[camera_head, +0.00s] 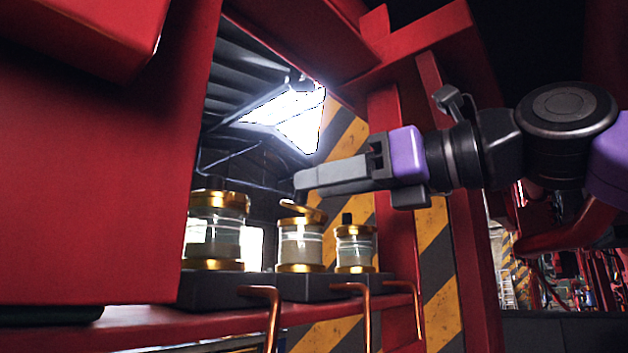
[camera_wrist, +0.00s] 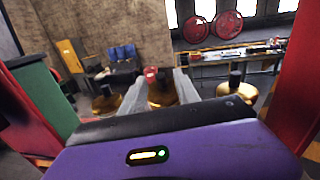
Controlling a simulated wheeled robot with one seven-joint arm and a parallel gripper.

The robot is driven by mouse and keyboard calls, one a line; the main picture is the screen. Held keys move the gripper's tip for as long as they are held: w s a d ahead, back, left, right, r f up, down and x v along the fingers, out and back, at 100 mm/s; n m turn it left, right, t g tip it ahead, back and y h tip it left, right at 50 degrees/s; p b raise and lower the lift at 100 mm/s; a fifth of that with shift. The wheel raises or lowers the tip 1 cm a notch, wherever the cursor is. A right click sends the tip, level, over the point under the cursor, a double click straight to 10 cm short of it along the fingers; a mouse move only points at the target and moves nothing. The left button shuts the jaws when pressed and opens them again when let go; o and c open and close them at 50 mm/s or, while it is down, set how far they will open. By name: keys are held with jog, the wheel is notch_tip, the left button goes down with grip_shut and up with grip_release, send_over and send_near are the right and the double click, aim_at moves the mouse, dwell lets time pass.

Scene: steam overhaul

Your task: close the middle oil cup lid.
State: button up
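The middle oil cup (camera_head: 301,246) is a glass cup with gold bands, standing between two similar cups. Its gold lid (camera_head: 303,213) is tilted, its left edge raised off the cup, so it is partly open. My gripper (camera_head: 300,182) reaches in from the right, with its fingertips just above the raised side of the lid. I cannot tell whether they touch it. In the wrist view the two grey fingers of my gripper (camera_wrist: 160,82) stand apart, with the gold middle lid (camera_wrist: 161,94) showing beyond and between them. Nothing is visibly held.
The left cup (camera_head: 216,232) and right cup (camera_head: 355,248) have flat lids with black knobs. The cups stand on dark blocks on a red ledge (camera_head: 150,325), with copper pipes (camera_head: 272,315) in front. A red panel (camera_head: 95,190) stands left; a striped post (camera_head: 435,265) stands right.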

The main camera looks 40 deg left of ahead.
aim_at(303, 205)
jog(key=shift+a, duration=1.05)
jog(key=shift+s, duration=0.1)
grip_shut()
jog(key=p, duration=0.1)
jog(key=h+p, duration=0.1)
jog(key=p, duration=0.1)
jog(key=shift+a+r, duration=0.2)
jog(key=shift+r, duration=0.15)
jog(key=h+p, duration=0.1)
jog(key=p, duration=0.2)
jog(key=a+h+p, duration=0.1)
jog(key=p, duration=0.3)
jog(key=shift+f+h, duration=0.35)
jog(key=shift+h, duration=0.05)
jog(key=shift+a+f+m+h+p, duration=0.1)
jog(key=shift+f+m+h+p, duration=0.2)
jog(key=shift+p, duration=0.6)
jog(key=shift+f, duration=0.2)
